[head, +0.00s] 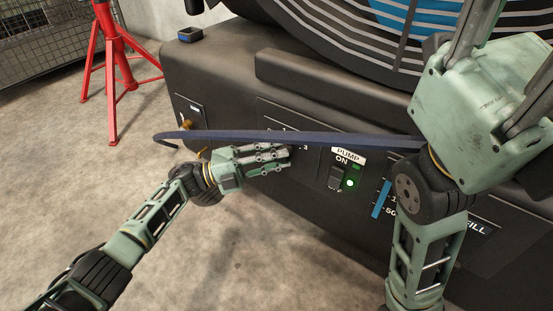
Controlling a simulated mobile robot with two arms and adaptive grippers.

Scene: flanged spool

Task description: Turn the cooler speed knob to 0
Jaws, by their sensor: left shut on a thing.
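The cooler speed knob is not visible; my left gripper (284,157) covers the part of the front panel (270,115) where a scale with a "3" shows. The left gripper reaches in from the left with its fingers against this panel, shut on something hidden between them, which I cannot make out. The knob's setting cannot be read. My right gripper (512,70) is large and close at the upper right, its finger ends cut off by the frame edge, so its opening cannot be judged.
A dark blue strap or hose (300,137) crosses just above the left gripper. Right of it are a pump switch (337,178) with a lit green light (349,183) and a blue level gauge (381,198). A red stand (112,75) is at upper left. Floor at left is clear.

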